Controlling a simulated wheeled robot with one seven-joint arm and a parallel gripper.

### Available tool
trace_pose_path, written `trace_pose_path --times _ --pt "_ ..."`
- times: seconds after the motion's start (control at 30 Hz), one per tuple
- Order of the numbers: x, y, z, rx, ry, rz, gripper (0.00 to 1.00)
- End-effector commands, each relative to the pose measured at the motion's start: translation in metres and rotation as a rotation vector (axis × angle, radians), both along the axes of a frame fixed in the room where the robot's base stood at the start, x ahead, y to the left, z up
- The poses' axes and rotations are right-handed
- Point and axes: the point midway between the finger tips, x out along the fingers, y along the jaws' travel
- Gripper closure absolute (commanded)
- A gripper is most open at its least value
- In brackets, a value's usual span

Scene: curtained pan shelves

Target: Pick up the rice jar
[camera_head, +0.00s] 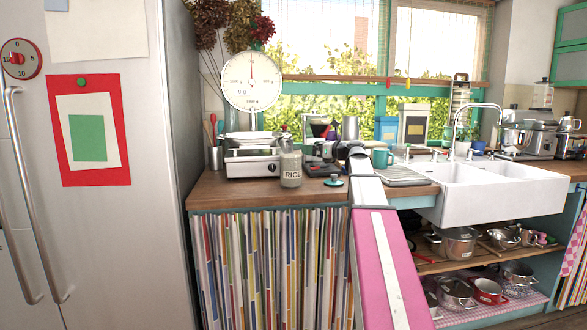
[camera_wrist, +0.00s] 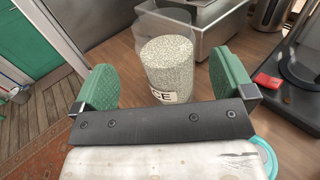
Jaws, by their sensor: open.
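The rice jar (camera_head: 291,169) is clear glass, filled with pale rice and marked RICE. It stands upright on the wooden counter, in front of the white kitchen scale. In the wrist view the jar (camera_wrist: 168,65) shows between the two green finger pads of my gripper (camera_wrist: 163,75), with a visible gap on each side. The gripper is open and holds nothing. The jar's lower part and part of its label are hidden behind the dark gripper bar. How deep the jar sits between the pads is hard to tell. In the head view my arm reaches the counter right of the jar.
The scale (camera_head: 252,83) stands close behind the jar. A teal cup (camera_head: 381,158) and a white sink (camera_head: 490,185) are to the right. A teal-rimmed item (camera_wrist: 265,155) lies near my gripper's right side. The fridge (camera_head: 100,200) borders the counter's left end.

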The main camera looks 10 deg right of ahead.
Motion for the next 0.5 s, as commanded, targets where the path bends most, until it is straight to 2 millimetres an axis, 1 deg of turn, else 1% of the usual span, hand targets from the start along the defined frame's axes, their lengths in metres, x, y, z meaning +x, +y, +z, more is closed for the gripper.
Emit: trace_pose_path --times 0.03,0.1,0.2,0.37,0.5 --pt "0.007 0.007 0.0 -0.001 -0.001 0.002 0.0" --pt "0.014 0.015 0.0 -0.001 0.0 0.001 0.0" --pt "0.021 0.024 0.0 -0.002 -0.001 0.001 0.0" --pt "0.026 0.03 0.0 -0.002 -0.001 -0.001 0.0" --pt "0.037 0.041 0.001 -0.002 -0.001 0.001 0.0"
